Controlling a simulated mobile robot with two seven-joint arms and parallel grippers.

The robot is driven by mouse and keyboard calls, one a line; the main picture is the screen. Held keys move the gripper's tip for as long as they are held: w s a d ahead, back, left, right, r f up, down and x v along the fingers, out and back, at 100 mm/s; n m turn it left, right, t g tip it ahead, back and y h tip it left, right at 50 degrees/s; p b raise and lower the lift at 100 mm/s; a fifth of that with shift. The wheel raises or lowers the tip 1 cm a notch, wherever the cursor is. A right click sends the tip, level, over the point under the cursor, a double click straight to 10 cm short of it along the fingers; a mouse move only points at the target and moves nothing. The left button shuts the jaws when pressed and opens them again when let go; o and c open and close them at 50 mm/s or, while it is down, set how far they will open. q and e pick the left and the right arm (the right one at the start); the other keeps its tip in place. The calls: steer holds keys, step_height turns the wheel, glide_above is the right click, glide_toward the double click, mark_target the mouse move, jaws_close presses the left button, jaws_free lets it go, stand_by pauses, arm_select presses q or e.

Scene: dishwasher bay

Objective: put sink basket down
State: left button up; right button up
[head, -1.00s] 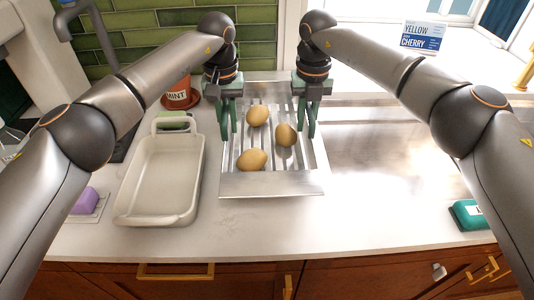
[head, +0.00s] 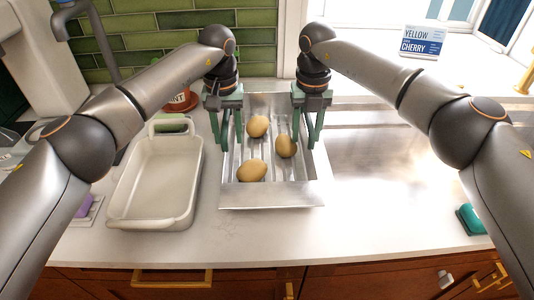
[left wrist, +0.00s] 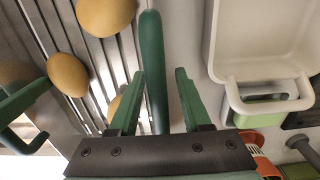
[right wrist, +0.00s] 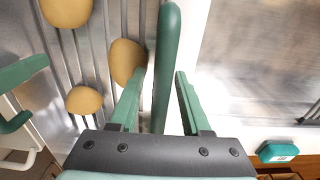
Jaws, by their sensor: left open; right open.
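The sink basket (head: 272,195) is a metal slatted tray with three tan potatoes (head: 252,170) in it. It sits at the sink opening in the middle of the head view. My left gripper (head: 228,147) is open at its left side, with a green handle bar (left wrist: 153,70) between the parted fingers in the left wrist view. My right gripper (head: 309,147) is open at its right side, with the other green handle bar (right wrist: 168,60) between the fingers in the right wrist view. Whether the basket's underside rests on anything is hidden.
A white baking dish (head: 150,218) stands on the counter close left of the basket. An orange pot (head: 183,101) is behind it, partly hidden by my left arm. A metal drainboard (head: 385,160) at the right is clear. A teal item (head: 470,219) lies at the right front.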

mark_target(226, 116)
arm_select(q)
steer(key=shift+r, duration=0.1)
step_height(226, 116, up, 8)
steer(key=shift+f, duration=0.15)
arm_select(e)
step_height(226, 116, up, 12)
stand_by(0.6)
stand_by(0.4)
